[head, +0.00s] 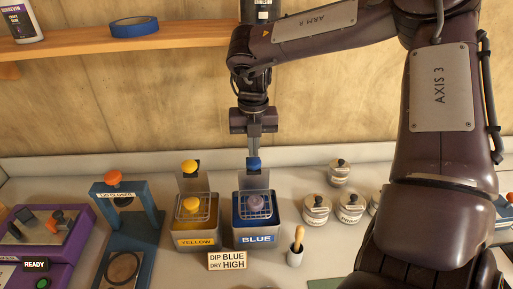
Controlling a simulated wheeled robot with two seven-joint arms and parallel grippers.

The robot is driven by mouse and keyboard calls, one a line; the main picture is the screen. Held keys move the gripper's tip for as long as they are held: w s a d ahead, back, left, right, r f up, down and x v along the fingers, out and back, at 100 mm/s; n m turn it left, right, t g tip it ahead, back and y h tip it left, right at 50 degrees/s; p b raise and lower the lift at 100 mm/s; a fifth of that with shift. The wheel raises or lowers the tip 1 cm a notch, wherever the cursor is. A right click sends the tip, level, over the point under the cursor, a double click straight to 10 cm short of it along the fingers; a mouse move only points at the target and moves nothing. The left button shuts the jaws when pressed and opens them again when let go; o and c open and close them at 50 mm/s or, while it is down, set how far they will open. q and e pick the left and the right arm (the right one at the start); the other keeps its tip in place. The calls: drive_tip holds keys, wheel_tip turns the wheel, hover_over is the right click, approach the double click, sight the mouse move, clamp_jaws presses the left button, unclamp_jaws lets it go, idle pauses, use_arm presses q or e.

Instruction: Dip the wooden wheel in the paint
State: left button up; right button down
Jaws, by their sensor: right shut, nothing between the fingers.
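The blue paint tank (257,238), labelled BLUE, stands at the centre of the bench. A wire basket (243,211) sits in it, and a round pale lilac piece (257,201) lies in the basket. I cannot tell for sure that this piece is the wooden wheel. A blue knob (254,164) tops the upright plate behind the basket. My right gripper (254,153) points down right at the knob, shut and empty; I cannot tell whether it touches it. My left gripper is not in view.
A yellow tank (196,239) with a yellow knob stands left of the blue one. A sign (228,261) reads DIP BLUE, DRY HIGH. A blue lid closer (150,210) and purple unit (78,240) stand left.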

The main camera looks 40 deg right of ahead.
drive_tip(key=shift+r+p, duration=1.9)
drive_tip(key=shift+r, duration=0.65)
drive_tip(key=shift+f, duration=0.1)
